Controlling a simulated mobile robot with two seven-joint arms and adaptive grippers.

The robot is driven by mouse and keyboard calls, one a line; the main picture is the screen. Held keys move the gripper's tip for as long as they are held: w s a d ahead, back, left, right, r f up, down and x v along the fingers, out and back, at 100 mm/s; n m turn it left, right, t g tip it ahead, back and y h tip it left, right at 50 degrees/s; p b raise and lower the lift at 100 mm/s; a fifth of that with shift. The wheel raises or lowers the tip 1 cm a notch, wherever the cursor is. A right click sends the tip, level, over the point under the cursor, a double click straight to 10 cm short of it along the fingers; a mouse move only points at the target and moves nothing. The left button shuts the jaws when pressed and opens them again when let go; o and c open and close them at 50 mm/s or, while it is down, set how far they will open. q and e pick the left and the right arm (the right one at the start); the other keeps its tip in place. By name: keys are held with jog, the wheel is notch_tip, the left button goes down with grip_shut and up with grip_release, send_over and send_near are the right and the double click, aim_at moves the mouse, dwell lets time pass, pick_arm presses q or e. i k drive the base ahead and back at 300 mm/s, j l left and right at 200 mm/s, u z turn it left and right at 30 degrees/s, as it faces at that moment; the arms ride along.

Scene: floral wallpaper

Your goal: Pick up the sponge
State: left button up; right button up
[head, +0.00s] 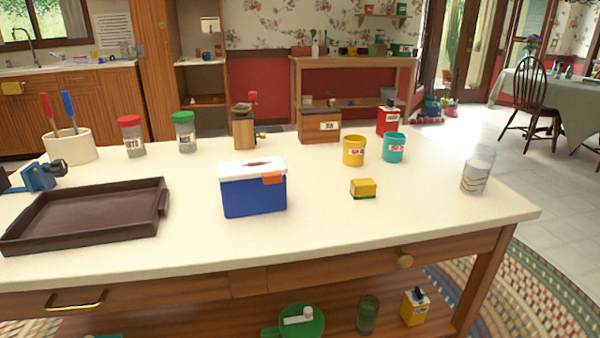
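A small yellow sponge (363,187) with a green underside lies flat on the pale countertop (330,235), right of the middle. Nothing covers or touches it. Neither of my grippers can be made out in the head view.
A blue box with a white lid (253,193) stands left of the sponge. A yellow cup (353,151) and a teal cup (394,147) stand behind it, and a glass (478,170) to its right. A brown tray (88,222) lies at the left. The counter in front of the sponge is clear.

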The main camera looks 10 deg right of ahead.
aim_at(362, 188)
jog(key=l+u, duration=0.1)
jog(key=l, duration=0.4)
jog(key=k+l, duration=0.1)
jog(key=l, duration=0.35)
jog(key=l+u, duration=0.15)
jog(key=l, duration=0.35)
jog(key=k+l+u, duration=0.1)
jog(key=l, duration=0.4)
jog(key=k+l+u, duration=0.1)
jog(key=l, duration=0.35)
jog(key=k+l, duration=0.15)
jog(key=l, duration=0.3)
jog(key=u, duration=0.05)
